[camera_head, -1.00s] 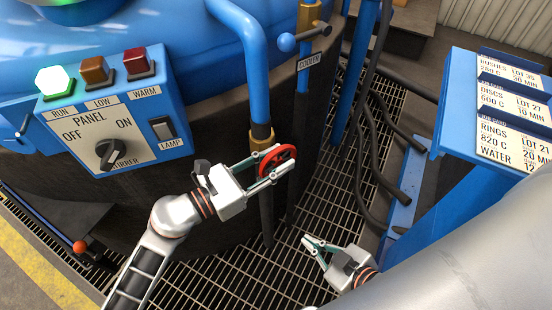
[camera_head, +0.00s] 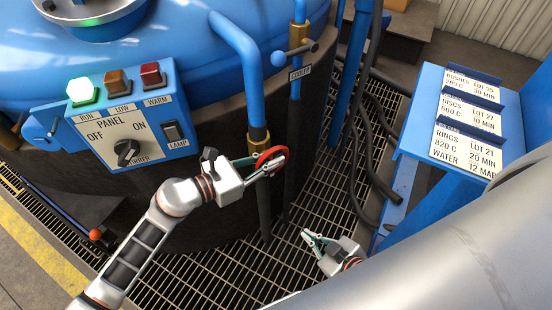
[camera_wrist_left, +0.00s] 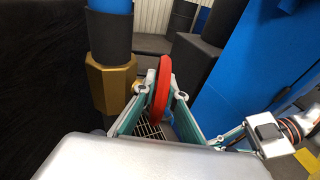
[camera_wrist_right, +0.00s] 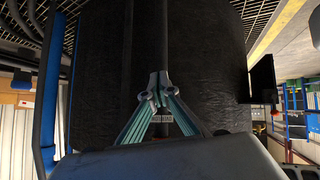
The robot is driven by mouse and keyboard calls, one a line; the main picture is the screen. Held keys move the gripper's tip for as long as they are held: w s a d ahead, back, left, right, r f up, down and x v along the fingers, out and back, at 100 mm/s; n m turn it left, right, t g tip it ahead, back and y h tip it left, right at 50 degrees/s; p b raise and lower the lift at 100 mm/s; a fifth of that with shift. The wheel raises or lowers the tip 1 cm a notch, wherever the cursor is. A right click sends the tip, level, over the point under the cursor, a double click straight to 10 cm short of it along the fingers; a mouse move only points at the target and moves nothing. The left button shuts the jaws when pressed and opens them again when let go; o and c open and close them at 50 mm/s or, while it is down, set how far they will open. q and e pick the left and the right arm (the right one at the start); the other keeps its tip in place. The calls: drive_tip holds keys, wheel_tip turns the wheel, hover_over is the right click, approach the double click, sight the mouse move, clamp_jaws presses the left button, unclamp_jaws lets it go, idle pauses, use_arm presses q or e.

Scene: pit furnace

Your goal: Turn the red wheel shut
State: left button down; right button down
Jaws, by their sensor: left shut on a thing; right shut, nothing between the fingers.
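The red wheel (camera_head: 271,160) stands beside the brass fitting (camera_head: 258,140) at the lower end of a blue pipe. In the left wrist view the red wheel (camera_wrist_left: 161,88) is seen nearly edge-on. My left gripper (camera_head: 274,163) is shut on the wheel's rim, with a fingertip on each side of it, as the left wrist view also shows (camera_wrist_left: 162,96). My right gripper (camera_head: 306,236) is shut and empty, low over the floor grating to the right. Its fingertips meet in the right wrist view (camera_wrist_right: 158,90).
A control panel (camera_head: 130,115) with a green lit lamp is on the left. A cooler valve with a blue-knobbed lever (camera_head: 294,51) is above the wheel. A blue stand with label cards (camera_head: 466,115) is on the right. Black hoses (camera_head: 359,170) hang over the grating.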

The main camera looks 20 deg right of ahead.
use_arm(q)
drive_tip(key=r+y+p, duration=0.1)
drive_tip(key=y+p, duration=0.1)
drive_tip(key=p, duration=0.4)
drive_tip(key=shift+w+d+r, duration=0.1)
drive_tip(key=shift+d+r, duration=0.05)
drive_tip(key=y+p, duration=0.1)
drive_tip(key=p, duration=0.2)
drive_tip(key=y+p, duration=0.1)
drive_tip(key=p, duration=0.2)
drive_tip(key=shift+d+f+g, duration=0.1)
drive_tip(key=shift+f+g, duration=0.25)
drive_tip(key=shift+g, duration=0.05)
drive_tip(key=shift+f+y+p, duration=0.15)
drive_tip(key=shift+y+p, duration=0.25)
drive_tip(key=shift+p, duration=0.25)
drive_tip(key=shift+f+p, duration=0.1)
drive_tip(key=shift+p, duration=0.25)
use_arm(e)
wheel_tip(320, 180, up, 13)
drive_tip(key=shift+f+m, duration=0.2)
drive_tip(key=shift+m, duration=0.1)
drive_tip(key=shift+w, duration=0.15)
use_arm(q)
drive_tip(key=c, duration=2.1)
unclamp_jaws()
use_arm(e)
drive_tip(key=shift+w+r, duration=0.1)
drive_tip(key=shift+r, duration=0.15)
drive_tip(key=shift+a, duration=0.1)
